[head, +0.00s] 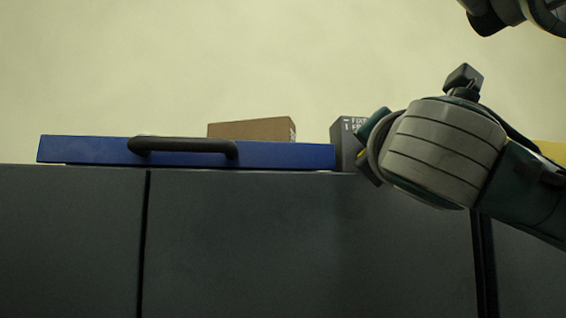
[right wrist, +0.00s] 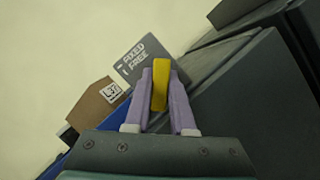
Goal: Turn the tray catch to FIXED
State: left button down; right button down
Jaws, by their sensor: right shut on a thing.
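The catch shows as a yellow lever (right wrist: 159,88) in the right wrist view. My right gripper (right wrist: 161,75) is shut on it, with one pale purple finger on each side. Just beyond the fingertips is a grey plate (right wrist: 140,57) lettered FIXED above FREE, each word with a short mark. Which mark the lever lines up with, I cannot tell. In the head view the same plate (head: 345,145) is partly hidden by my right wrist, which also hides the fingers. The blue tray (head: 80,150) with its black handle (head: 185,146) lies on the cabinet top. My left gripper is not in view.
A brown box (head: 250,129) stands on or behind the tray; it also shows with a printed label in the right wrist view (right wrist: 92,106). The dark grey cabinet (head: 300,240) fills the lower head view. A yellow thing (head: 551,152) shows behind my right arm.

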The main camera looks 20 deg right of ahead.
jog(key=m+g, duration=0.1)
jog(key=m, duration=0.3)
jog(key=shift+f+g+h+b, duration=0.1)
jog(key=shift+g+h+b, duration=0.2)
jog(key=shift+g, duration=0.1)
jog(key=m+g, duration=0.1)
jog(key=m, duration=0.4)
jog(key=shift+g, duration=0.4)
jog(key=shift+m, duration=0.3)
jog(key=c, duration=0.8)
grip_release()
jog(key=shift+o, duration=0.2)
